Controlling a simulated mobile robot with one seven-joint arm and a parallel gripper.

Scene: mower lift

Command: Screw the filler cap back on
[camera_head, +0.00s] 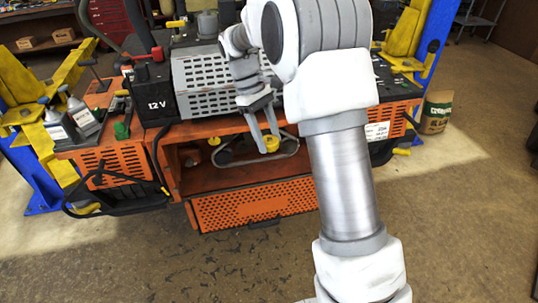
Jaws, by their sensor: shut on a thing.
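My gripper (267,142) reaches down in front of the mower's orange body (180,133). Its two grey fingers are shut on a small yellow cap (271,146), which looks like the filler cap. The cap is over the open orange bay, near a curved grey tube or frame. I cannot tell whether it touches a filler neck, because the fingers and the small scale hide this.
A dark 12 V box (154,100) and a grey slotted cover (200,82) stand left of my gripper. An orange perforated flap (253,205) hangs below the bay. Bottles (60,128) stand at left. Blue and yellow lift posts flank the mower. The front floor is clear.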

